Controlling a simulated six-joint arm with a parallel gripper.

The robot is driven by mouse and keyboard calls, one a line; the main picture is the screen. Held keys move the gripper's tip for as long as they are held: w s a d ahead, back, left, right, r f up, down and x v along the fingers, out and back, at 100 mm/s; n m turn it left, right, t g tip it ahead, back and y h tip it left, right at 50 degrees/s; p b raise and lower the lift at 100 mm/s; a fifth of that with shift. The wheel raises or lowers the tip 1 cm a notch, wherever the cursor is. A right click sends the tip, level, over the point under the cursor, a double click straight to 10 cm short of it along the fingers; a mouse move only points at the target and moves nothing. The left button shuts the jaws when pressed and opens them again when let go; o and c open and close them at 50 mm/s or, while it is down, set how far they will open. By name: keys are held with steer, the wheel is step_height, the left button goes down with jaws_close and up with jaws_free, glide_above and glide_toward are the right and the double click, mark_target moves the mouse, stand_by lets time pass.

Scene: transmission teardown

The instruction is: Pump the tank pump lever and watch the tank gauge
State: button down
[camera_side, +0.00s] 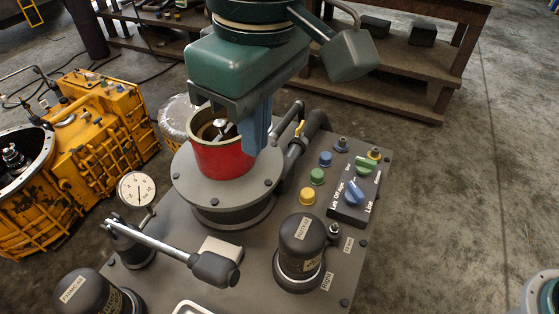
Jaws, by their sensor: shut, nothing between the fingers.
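The pump lever (160,243) is a bright metal rod with a dark grip at its right end. It runs from a dark pivot at the left of the grey bench plate, down and to the right in the picture. The round white gauge (137,189) stands just behind the pivot; its needle is too small to read surely. My gripper (257,138) is green with blue fingers, pointing down and shut with nothing held. It is beside the right rim of the red cup, away from the lever. Whether it touches the cup is unclear.
The red cup (222,158) on a round grey flange holds a silver part. Dark capped canisters (300,243) (88,292) stand at front. Coloured buttons and a switch box (355,190) are at right. A yellow transmission housing (85,150) is at left; a wooden bench is behind.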

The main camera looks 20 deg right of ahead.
steer(key=n, duration=0.1)
glide_above(211, 264)
step_height(211, 264, down, 4)
steer(key=shift+h, duration=0.3)
steer(key=shift+f, duration=0.15)
steer(key=shift+f, duration=3.75)
steer(key=shift+f, duration=0.1)
steer(key=shift+f, duration=3.65)
steer(key=shift+r, duration=3.75)
